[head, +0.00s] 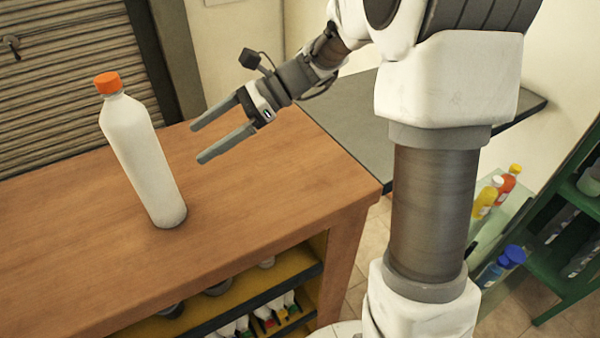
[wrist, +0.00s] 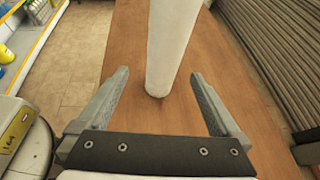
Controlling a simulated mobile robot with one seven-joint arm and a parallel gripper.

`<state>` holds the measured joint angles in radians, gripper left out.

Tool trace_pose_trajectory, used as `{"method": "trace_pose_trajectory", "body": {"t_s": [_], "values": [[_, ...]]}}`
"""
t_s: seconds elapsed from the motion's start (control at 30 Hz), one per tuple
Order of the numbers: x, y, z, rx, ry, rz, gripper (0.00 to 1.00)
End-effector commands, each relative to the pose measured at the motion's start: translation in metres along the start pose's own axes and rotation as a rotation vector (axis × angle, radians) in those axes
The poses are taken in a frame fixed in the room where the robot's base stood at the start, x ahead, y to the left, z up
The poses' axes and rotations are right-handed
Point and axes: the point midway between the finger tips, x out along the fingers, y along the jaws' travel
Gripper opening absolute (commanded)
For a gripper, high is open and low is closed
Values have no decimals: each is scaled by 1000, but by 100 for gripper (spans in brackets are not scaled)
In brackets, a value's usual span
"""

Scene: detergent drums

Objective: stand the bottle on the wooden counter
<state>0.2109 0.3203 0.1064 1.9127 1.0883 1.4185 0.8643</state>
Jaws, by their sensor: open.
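A white bottle (head: 143,156) with an orange cap stands upright on the wooden counter (head: 270,182), in the left part of the head view. Its base rests on the counter top. My gripper (head: 197,143) is open and empty, to the right of the bottle and apart from it. In the wrist view the bottle (wrist: 173,45) rises ahead of and between my open fingers (wrist: 161,92), beyond their tips. Its upper part and cap are cut off by the frame there. The counter (wrist: 128,75) also shows around it.
A dark grey table (head: 345,115) adjoins the counter behind my arm. Shelves under the counter hold small items. A green rack (head: 560,230) and several coloured bottles stand at the right. A roller shutter (head: 60,70) is behind the counter. The counter top around the bottle is clear.

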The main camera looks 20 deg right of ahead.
Motion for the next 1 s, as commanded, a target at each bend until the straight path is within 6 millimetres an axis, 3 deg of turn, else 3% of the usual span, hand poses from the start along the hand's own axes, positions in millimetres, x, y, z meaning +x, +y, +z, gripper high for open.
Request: {"method": "trace_pose_trajectory", "body": {"t_s": [0.27,0.6,0.8,1.0], "values": [[-16,74,-1,-410,356,78,100],[-67,155,-23,-1008,835,269,100],[-102,186,-34,-1319,1087,414,100],[-124,201,-40,-1490,1236,519,100]]}}
